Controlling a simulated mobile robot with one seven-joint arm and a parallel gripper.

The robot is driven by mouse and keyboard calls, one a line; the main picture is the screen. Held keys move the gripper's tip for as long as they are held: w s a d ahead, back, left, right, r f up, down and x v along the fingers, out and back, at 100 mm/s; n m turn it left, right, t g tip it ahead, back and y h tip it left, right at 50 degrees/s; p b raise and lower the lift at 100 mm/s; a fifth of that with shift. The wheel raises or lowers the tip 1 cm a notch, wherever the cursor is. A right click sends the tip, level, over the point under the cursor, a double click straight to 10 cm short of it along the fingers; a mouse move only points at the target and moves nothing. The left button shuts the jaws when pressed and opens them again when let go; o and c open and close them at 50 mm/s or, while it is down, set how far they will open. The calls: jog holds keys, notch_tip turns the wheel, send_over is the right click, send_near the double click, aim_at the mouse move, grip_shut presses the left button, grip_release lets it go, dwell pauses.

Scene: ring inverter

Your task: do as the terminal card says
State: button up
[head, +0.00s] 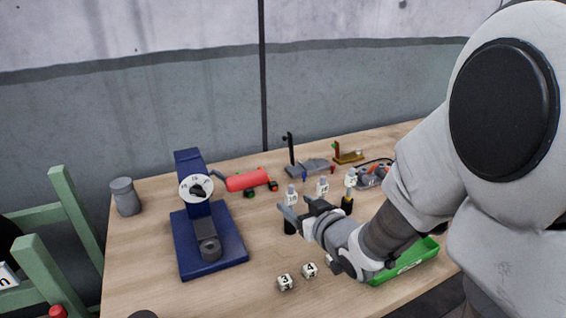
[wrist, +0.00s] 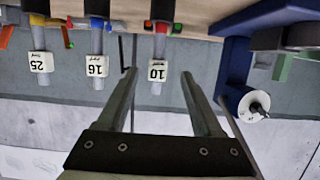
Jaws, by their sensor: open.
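My gripper (head: 300,208) is open and empty, low over the middle of the table; its two fingers (wrist: 158,85) also show in the wrist view. In that upside-down view, three upright grey pieces bear white tags: 10 (wrist: 157,70), 16 (wrist: 97,66) and 25 (wrist: 41,62). The 10 piece appears between the fingers, apart from them. In the head view the tagged pieces (head: 323,187) stand in a row beside my gripper. A blue press-like device (head: 210,245) with a white dial (head: 196,188) stands to the left. No readable terminal card shows.
White cubes marked 3 (head: 285,283) and 4 (head: 310,269) lie in front. A green tray (head: 428,249) is partly behind my arm. A red cylinder (head: 247,179), a grey stand (head: 308,168) and a brass-coloured fixture (head: 347,153) are behind. A grey canister (head: 125,198) stands far left.

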aim_at(286, 194)
jog(key=shift+d+x, duration=0.1)
jog(key=shift+x, duration=1.8)
jog(key=shift+d+x, duration=0.15)
jog(key=shift+x, duration=1.7)
jog(key=shift+w+r, duration=0.1)
jog(key=shift+r, duration=0.1)
jog(key=shift+c, duration=0.3)
grip_shut()
